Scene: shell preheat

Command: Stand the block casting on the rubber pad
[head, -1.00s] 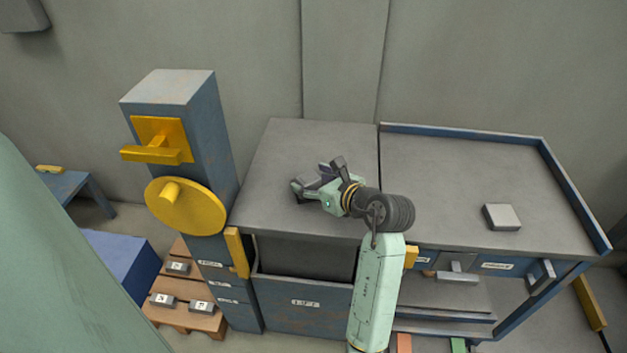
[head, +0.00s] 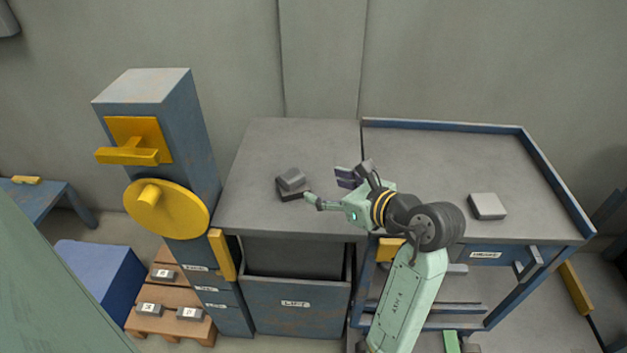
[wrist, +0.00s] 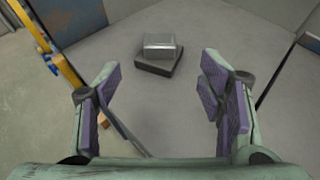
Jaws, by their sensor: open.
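The block casting (head: 291,178) is a small grey block resting on top of the dark rubber pad (head: 293,195) on the left grey tabletop. In the wrist view the casting (wrist: 160,45) sits on the pad (wrist: 158,67), whose dark edge shows in front and at the sides. My gripper (head: 330,190) is open and empty, to the right of the casting and apart from it. In the wrist view my gripper (wrist: 160,95) has its purple-padded fingers spread wide, with the casting and pad beyond them.
A blue column with a yellow wheel (head: 166,208) stands left of the table. Below the tabletop is a bin labelled LIFT (head: 296,304). A rimmed bench (head: 430,165) adjoins on the right, with a light grey block (head: 487,206) on it. Labelled blocks lie on a pallet (head: 170,327).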

